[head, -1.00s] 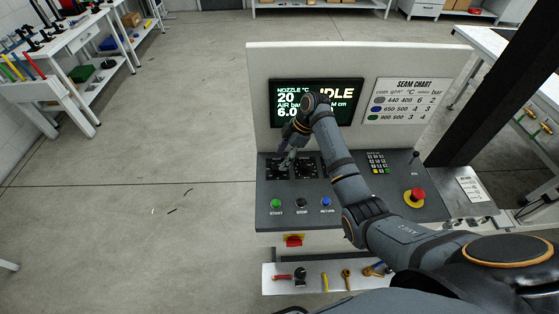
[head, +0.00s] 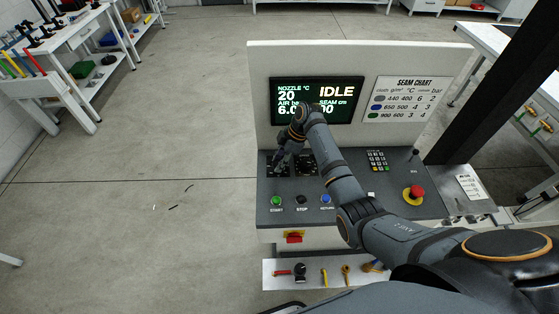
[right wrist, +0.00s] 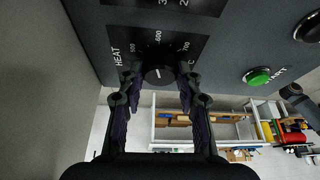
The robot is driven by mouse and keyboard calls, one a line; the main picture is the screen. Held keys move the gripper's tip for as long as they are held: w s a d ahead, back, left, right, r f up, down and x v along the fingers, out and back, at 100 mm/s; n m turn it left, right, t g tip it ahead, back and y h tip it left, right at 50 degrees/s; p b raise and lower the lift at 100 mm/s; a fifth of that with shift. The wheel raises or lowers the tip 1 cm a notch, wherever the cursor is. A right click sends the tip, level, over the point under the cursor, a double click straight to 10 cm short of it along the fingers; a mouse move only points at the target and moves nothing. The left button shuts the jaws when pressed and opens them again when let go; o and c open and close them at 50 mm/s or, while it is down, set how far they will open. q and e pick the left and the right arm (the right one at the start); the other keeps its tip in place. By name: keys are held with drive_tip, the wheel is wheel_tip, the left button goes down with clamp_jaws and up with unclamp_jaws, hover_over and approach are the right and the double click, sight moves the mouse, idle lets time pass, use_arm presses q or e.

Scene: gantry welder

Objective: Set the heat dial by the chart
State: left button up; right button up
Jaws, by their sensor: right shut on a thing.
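The heat dial (right wrist: 158,74) is a dark round knob on a black plate marked HEAT, with 500, 600 and 700 °C around it. My right gripper (right wrist: 158,80) is shut on the dial, one finger on each side. In the head view my right gripper (head: 279,164) is at the left end of the console and hides the dial. My left gripper is not in view.
The screen (head: 335,92) reads IDLE and nozzle 20; my arm covers part of it. A green START button (head: 277,201), a blue RETURN button (head: 326,199) and a red emergency button (head: 417,192) are on the console. A tool shelf (head: 313,285) is below.

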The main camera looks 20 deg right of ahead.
drive_tip(key=shift+s+r+m+p, duration=0.1)
drive_tip(key=shift+r+m+p, duration=0.15)
drive_tip(key=shift+m+p, duration=0.45)
drive_tip(key=shift+f+t, duration=0.15)
drive_tip(key=shift+t, duration=0.15)
drive_tip(key=o, duration=1.2)
drive_tip(key=shift+c, duration=0.2)
drive_tip(key=v, duration=1.2)
